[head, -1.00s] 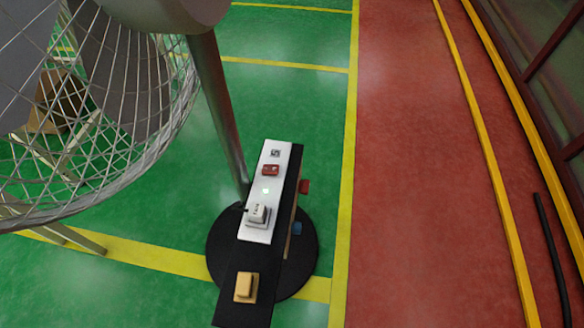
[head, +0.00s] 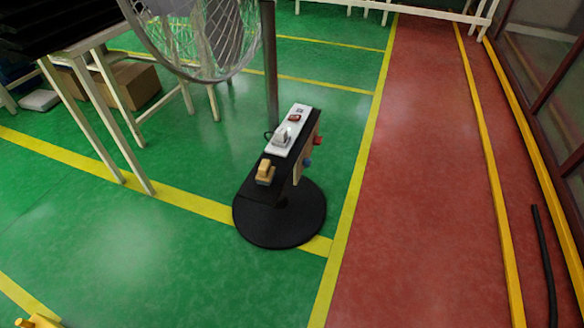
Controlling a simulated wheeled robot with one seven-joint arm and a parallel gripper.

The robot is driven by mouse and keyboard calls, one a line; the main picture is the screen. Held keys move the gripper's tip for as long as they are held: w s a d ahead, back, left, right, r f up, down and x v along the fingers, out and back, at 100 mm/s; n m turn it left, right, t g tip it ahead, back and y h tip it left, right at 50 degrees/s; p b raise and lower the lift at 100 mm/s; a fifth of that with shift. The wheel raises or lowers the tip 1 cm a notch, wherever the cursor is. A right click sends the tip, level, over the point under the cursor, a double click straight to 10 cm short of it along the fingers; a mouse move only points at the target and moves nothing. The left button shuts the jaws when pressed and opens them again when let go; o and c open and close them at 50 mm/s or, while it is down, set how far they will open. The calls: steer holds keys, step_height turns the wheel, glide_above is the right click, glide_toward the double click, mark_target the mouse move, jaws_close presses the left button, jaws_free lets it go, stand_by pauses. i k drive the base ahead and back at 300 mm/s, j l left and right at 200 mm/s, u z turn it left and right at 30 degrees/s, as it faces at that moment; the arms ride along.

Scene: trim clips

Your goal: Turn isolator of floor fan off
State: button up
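The floor fan's wire cage (head: 205,45) is at the top, cut off by the frame edge, beside a grey pole (head: 271,75). In front of the pole, a black stand on a round black base (head: 279,228) carries a white panel (head: 290,130). On the panel are a small red switch (head: 295,117) and a white plug-like piece (head: 281,137). An orange block (head: 265,172) sits nearer on the black top. No label shows which is the isolator, and its setting cannot be read. My gripper is not in view.
A pale-legged table (head: 120,120) stands at the left with cardboard boxes (head: 130,86) behind it. A yellow object (head: 38,321) is cut off at the bottom left. A black bar (head: 545,265) lies at the right.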

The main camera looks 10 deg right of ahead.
mark_target(316, 141)
steer(key=i+l+z, duration=0.1)
steer(key=i+l, duration=0.85)
steer(key=i+l+z, duration=0.15)
steer(key=i+l, duration=0.7)
steer(key=i, duration=0.2)
